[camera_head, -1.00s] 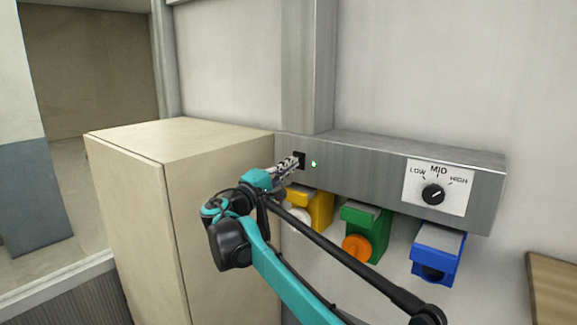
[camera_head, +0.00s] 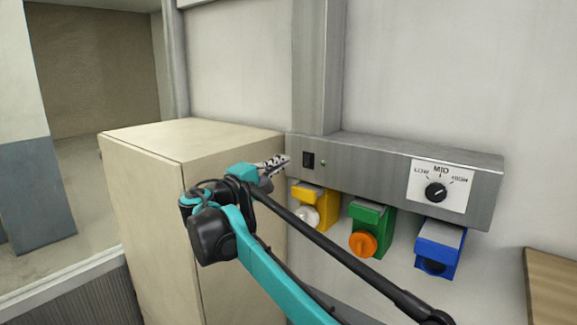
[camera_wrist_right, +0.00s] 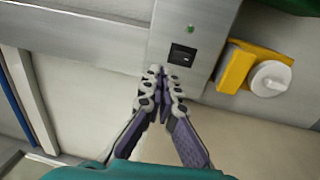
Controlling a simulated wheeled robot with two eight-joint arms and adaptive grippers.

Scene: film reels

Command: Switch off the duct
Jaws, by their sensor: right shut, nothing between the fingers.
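The duct is a grey metal box (camera_head: 385,172) on the wall, with a vertical shaft rising from its left end. A black rocker switch (camera_head: 308,160) sits at the box's left end; it also shows in the right wrist view (camera_wrist_right: 182,55). A small indicator light (camera_head: 323,163) beside it looks dull in the head view, but greenish in the wrist view (camera_wrist_right: 190,29). My right gripper (camera_head: 286,159) is shut and empty, just left of the switch and apart from it. In the wrist view its fingertips (camera_wrist_right: 163,74) lie just below the switch. My left gripper is out of view.
A LOW-MID-HIGH dial (camera_head: 436,192) is on the box's right. Below hang a yellow holder (camera_head: 322,207) with a white knob, a green one (camera_head: 369,219) with an orange knob, and a blue one (camera_head: 440,246). A beige cabinet (camera_head: 150,200) stands left.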

